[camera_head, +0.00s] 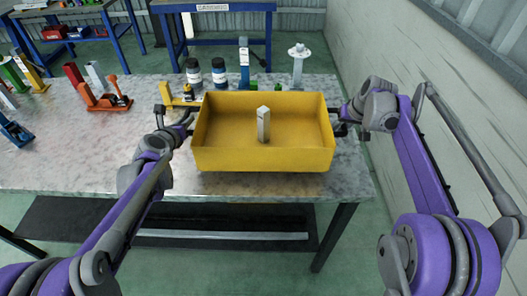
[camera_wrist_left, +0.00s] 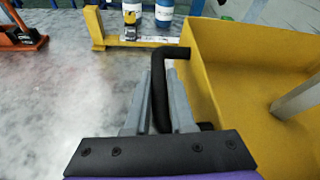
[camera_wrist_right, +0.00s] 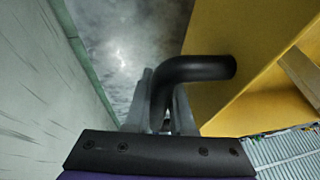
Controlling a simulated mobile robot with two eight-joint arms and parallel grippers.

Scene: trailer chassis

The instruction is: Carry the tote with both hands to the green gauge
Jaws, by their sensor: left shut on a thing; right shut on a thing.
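The yellow tote (camera_head: 262,159) is an open box over the right part of the table, roughly level in the head view. A pale upright block (camera_head: 263,125) stands inside it. My left gripper (camera_head: 188,127) is shut on the tote's black left handle (camera_wrist_left: 160,95), which lies between its fingers in the left wrist view. My right gripper (camera_head: 343,125) is shut on the black right handle (camera_wrist_right: 195,70). A green upright piece (camera_head: 14,75) stands at the table's far left; I cannot tell whether it is the green gauge. I cannot tell whether the tote touches the table.
A yellow bracket (camera_head: 178,95), dark bottles (camera_head: 193,73) and a white stand (camera_head: 298,64) are behind the tote. An orange clamp (camera_head: 104,101) stands left on the grey table (camera_head: 70,150). The table between clamp and tote is clear. A wall (camera_head: 400,45) is close on the right.

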